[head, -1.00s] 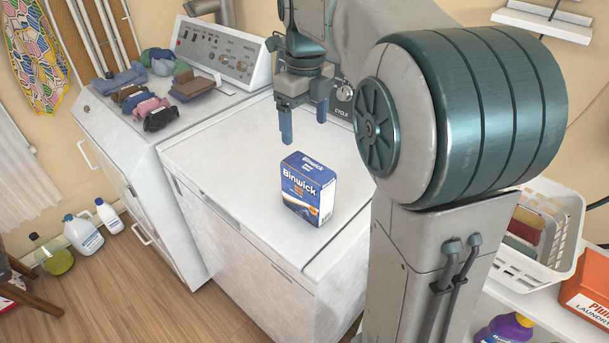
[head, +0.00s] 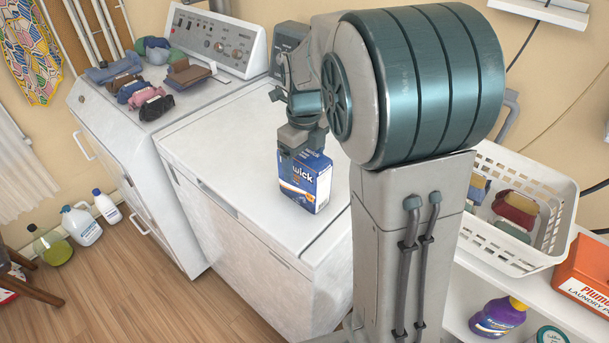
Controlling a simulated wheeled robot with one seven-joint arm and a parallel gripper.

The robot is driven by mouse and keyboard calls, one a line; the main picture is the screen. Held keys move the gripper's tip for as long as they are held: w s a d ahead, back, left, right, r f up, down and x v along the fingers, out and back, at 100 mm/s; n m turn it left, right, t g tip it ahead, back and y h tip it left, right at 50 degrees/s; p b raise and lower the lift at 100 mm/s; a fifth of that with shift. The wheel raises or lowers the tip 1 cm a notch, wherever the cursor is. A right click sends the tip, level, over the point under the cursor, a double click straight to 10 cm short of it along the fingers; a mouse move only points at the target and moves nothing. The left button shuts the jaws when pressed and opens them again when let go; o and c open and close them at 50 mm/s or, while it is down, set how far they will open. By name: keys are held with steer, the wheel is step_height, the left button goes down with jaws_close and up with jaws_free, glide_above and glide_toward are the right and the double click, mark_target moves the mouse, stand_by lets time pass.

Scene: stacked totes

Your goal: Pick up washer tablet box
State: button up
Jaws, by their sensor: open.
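The washer tablet box (head: 312,190) is blue and white with an orange patch and partly hidden lettering. It stands upright on the white top of the right-hand washing machine (head: 228,150). My gripper (head: 301,158) is pointed down at the top of the box, overlapping its upper left part in the head view. The gripper is open. Its fingers cover the box's top edge, and I cannot tell whether they touch it.
Folded clothes (head: 140,80) lie on the left-hand machine. A white basket (head: 525,200) with cloths, an orange box (head: 585,275) and a purple bottle (head: 498,317) are at the right. Bottles (head: 80,225) stand on the floor. The machine top left of the box is clear.

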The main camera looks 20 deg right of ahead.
steer(key=c, duration=1.6)
steer(key=shift+c, duration=0.2)
